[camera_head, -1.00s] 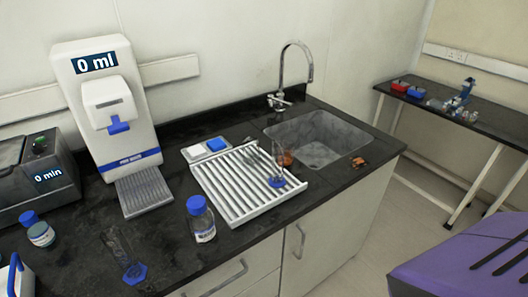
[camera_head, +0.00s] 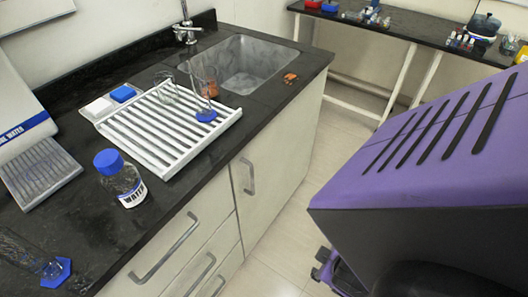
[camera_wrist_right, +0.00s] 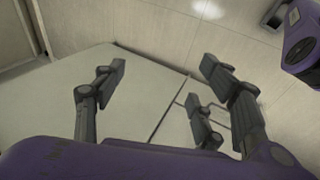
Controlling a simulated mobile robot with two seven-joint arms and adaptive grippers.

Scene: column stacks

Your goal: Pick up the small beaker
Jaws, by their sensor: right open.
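A small clear glass beaker (camera_head: 166,90) appears to stand on the white drying rack (camera_head: 150,158) in the head view. Its outline is faint against the slats. A clear cylinder with a blue base (camera_head: 206,115) stands beside it, to the right on the rack. My right gripper (camera_head: 334,266) shows in part at the bottom of the head view, in front of the cabinets and far from the beaker. In the right wrist view the right gripper (camera_wrist_right: 162,82) has its fingers spread, with nothing between them. My left gripper is not in view.
A blue-capped water bottle (camera_head: 122,180) stands in front of the rack. Another blue-based glass cylinder (camera_head: 54,270) is at lower left. The sink (camera_head: 245,65) lies behind right. Cabinet handles (camera_head: 248,176) stick out below the counter. A side table (camera_head: 400,28) stands at the back right.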

